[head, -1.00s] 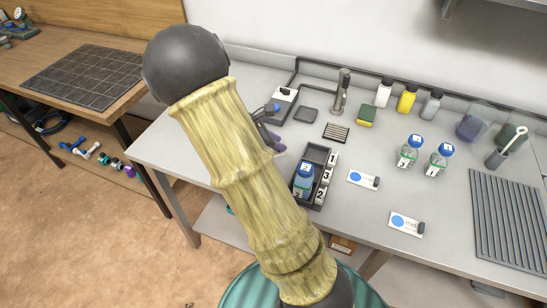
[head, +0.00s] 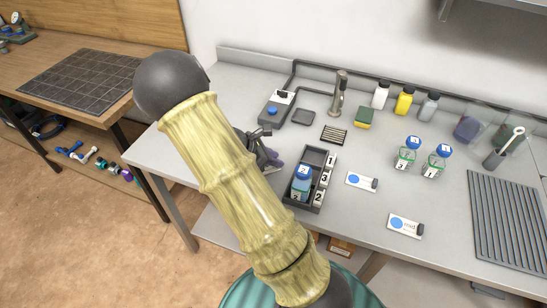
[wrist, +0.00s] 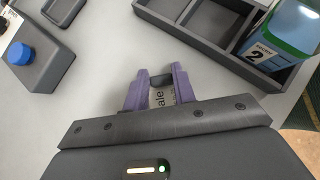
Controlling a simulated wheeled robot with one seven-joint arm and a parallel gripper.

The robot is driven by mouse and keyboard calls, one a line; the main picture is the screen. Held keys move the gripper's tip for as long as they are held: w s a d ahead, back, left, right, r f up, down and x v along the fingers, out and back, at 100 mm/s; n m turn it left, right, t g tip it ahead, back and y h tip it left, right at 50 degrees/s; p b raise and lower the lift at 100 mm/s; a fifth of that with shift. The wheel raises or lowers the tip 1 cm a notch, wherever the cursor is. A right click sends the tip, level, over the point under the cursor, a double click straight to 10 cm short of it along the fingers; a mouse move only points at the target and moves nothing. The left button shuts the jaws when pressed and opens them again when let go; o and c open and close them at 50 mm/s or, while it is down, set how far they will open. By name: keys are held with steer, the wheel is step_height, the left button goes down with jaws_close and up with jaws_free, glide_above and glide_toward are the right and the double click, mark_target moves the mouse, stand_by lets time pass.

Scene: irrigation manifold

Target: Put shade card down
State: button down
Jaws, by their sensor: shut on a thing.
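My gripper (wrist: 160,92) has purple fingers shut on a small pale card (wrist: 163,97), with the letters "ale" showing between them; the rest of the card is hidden. In the head view my gripper (head: 268,160) is low over the bench, left of the dark tray, mostly hidden behind my arm. Whether the held card touches the bench cannot be told. Two other cards with blue dots lie on the bench: one right of the tray (head: 358,181), one nearer the front edge (head: 401,226), marked "mid".
The dark tray (head: 312,160) holds a blue bottle (head: 301,184) beside number tiles. A grey box with a blue button (head: 274,110) stands behind my gripper. Two blue-capped bottles (head: 408,153) (head: 437,162) and a ribbed mat (head: 505,225) are at the right. Bare bench lies around the cards.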

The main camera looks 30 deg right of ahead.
steer(key=c, duration=1.1)
jaws_free()
steer(key=shift+c, duration=0.2)
steer(key=v, duration=1.2)
steer(key=shift+p, duration=0.4)
steer(key=s+a+m+t+y, duration=0.2)
steer(key=s+a+m+y, duration=0.1)
steer(key=s+m, duration=0.3)
steer(key=s+a+r+m+t+y, duration=0.1)
steer(key=s+a+m+y, duration=0.3)
steer(key=m, duration=0.6)
steer(key=s+y, duration=0.2)
steer(key=shift+s+r+m+t, duration=0.25)
steer(key=shift+s+m+t, duration=0.05)
steer(key=shift+s+t, duration=0.1)
steer(key=shift+a, duration=0.15)
